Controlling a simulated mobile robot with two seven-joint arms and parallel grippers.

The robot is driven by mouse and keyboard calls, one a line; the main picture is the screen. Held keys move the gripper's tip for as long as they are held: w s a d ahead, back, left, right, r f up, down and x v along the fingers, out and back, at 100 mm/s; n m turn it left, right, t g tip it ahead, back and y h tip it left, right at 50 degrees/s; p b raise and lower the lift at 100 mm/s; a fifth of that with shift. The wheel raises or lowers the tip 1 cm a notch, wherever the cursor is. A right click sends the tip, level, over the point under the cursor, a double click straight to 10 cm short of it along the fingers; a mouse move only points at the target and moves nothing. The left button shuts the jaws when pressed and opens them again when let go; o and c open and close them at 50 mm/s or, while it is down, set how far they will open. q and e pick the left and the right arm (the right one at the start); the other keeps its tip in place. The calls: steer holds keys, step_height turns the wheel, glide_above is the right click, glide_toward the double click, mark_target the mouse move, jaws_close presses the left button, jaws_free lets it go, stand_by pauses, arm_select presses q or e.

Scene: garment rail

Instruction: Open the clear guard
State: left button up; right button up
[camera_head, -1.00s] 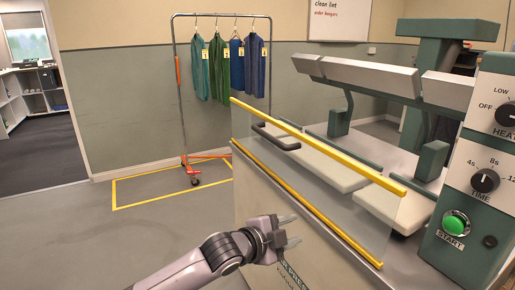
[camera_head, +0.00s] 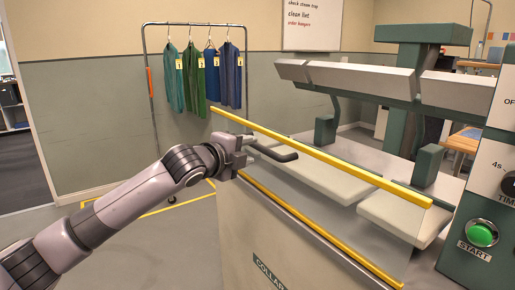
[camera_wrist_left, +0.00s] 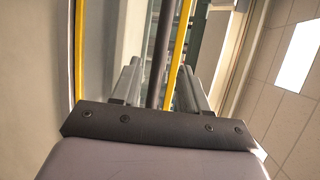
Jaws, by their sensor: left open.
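The clear guard (camera_head: 318,222) is a see-through panel with a yellow top rail (camera_head: 320,157) and a yellow lower rail (camera_head: 320,230). It stands upright across the front of the press. Its dark handle (camera_head: 282,155) sticks out near the left end, just below the top rail. My left gripper (camera_head: 246,149) is open at the handle's left end. In the left wrist view, the dark handle bar (camera_wrist_left: 160,55) runs between the two spread fingers of my left gripper (camera_wrist_left: 158,78). A yellow rail (camera_wrist_left: 181,50) passes close beside it. I cannot tell whether the fingers touch the handle. My right gripper is out of view.
The press has pale pads (camera_head: 405,213) behind the guard and a grey upper beam (camera_head: 365,80). A control box with a green START button (camera_head: 482,234) stands at the right. A garment rail (camera_head: 147,100) with several garments stands at the back left. Floor is clear on the left.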

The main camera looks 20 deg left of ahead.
mark_target(257, 148)
arm_select(q)
steer(key=shift+x, duration=2.95)
jaws_close()
